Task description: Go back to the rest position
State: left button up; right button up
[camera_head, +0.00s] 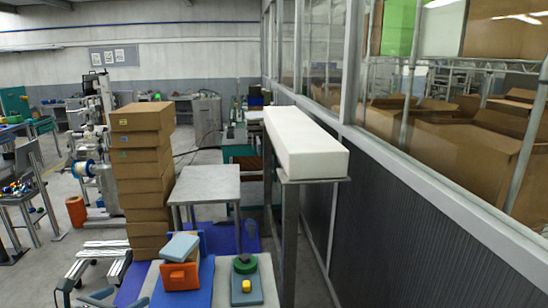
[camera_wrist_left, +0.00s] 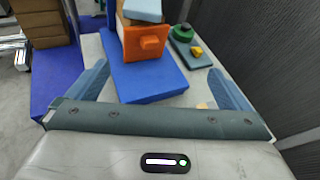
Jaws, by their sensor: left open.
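My left gripper (camera_head: 100,294) shows at the bottom left edge of the head view, only partly. In the left wrist view its two blue fingers (camera_wrist_left: 158,70) stand wide apart, with nothing gripped between them. Beyond them lie a flat blue block (camera_wrist_left: 150,80) and an orange block (camera_wrist_left: 146,43) with a knob on its face. A light blue piece (camera_head: 180,246) rests on top of the orange block (camera_head: 180,276). To the right, a dark slate plate (camera_head: 246,292) carries a green round piece (camera_head: 245,264) and a small yellow piece (camera_head: 246,286). My right gripper is not in view.
A tall stack of cardboard boxes (camera_head: 143,160) stands at the left. A bare grey table (camera_head: 206,184) is behind the pieces. A long white block (camera_head: 305,145) lies on a high narrow stand at the right, beside a dark ribbed wall (camera_head: 430,235).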

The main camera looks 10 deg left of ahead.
pick_arm(q)
jog(key=s+d+r+n+t+h, duration=0.2)
jog(key=s+d+r+n+t, duration=0.3)
jog(key=d+r+n+t, duration=0.45)
jog(key=s+a+f+n+g+y, duration=0.45)
jog(key=f+n+g+y, duration=0.2)
jog(key=n, duration=0.55)
jog(key=s+a+f+n+g+y, duration=0.3)
jog(key=s+f+n+g+y, duration=0.35)
jog(key=n, duration=0.65)
jog(key=s+d+f+n+g+h, duration=0.2)
jog(key=s+d+f+g+h, duration=0.5)
jog(key=s+d+f, duration=0.55)
jog(key=s+f+b+x, duration=0.1)
jog(key=s+x, duration=0.2)
jog(key=x, duration=1.3)
jog(key=s+f+b+x, duration=0.1)
jog(key=s+x, duration=0.3)
jog(key=x, duration=1.1)
jog(key=s+a+f+g+b, duration=0.1)
jog(key=s+f+g, duration=0.1)
jog(key=s+f, duration=1.5)
notch_tip(320, 180, down, 4)
jog(key=shift+s+a+r, duration=0.2)
jog(key=shift+s, duration=0.05)
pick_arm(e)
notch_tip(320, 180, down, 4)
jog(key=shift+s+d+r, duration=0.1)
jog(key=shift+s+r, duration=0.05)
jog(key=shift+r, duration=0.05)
